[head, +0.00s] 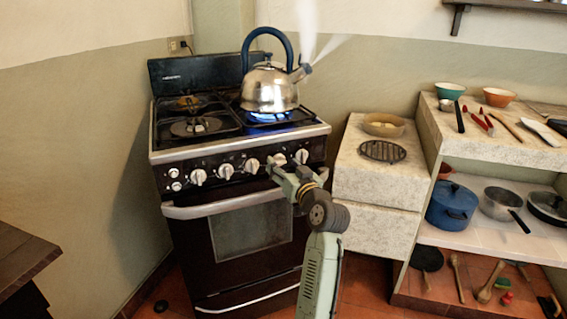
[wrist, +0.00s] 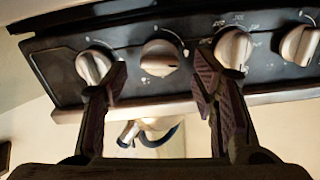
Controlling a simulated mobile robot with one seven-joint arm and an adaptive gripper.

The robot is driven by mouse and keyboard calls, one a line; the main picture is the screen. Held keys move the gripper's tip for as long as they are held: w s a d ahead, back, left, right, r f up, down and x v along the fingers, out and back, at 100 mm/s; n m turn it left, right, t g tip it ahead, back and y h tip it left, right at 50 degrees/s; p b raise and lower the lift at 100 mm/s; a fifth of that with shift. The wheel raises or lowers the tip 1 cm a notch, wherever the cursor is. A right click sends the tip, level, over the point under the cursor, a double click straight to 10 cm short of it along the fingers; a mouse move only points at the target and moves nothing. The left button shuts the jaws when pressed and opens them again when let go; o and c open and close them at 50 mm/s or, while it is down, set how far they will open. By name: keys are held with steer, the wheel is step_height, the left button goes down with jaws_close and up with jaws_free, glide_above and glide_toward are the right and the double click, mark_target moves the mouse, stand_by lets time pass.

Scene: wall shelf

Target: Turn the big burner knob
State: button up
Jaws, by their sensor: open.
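The stove's front panel (head: 240,163) carries a row of silver knobs. My gripper (head: 284,168) is at the right part of this row, with its fingers pointing at the panel. In the wrist view, which looks upside down, my gripper (wrist: 160,72) is open and empty. One knob (wrist: 160,58) shows between its two fingers. The left finger tip overlaps the edge of another knob (wrist: 94,66), and the right finger tip is close below a third knob (wrist: 233,48). I cannot tell contact, nor which knob is marked for the big burner.
A steaming steel kettle (head: 270,90) stands over a lit blue flame (head: 268,116) on the right side of the hob. The oven door handle (head: 225,203) runs below the knobs. A stone counter (head: 375,176) stands to the right, beside shelves with pots and utensils.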

steer(key=shift+w+a, duration=0.15)
steer(key=shift+w, duration=0.35)
steer(key=c, duration=1.2)
steer(key=shift+o, duration=0.2)
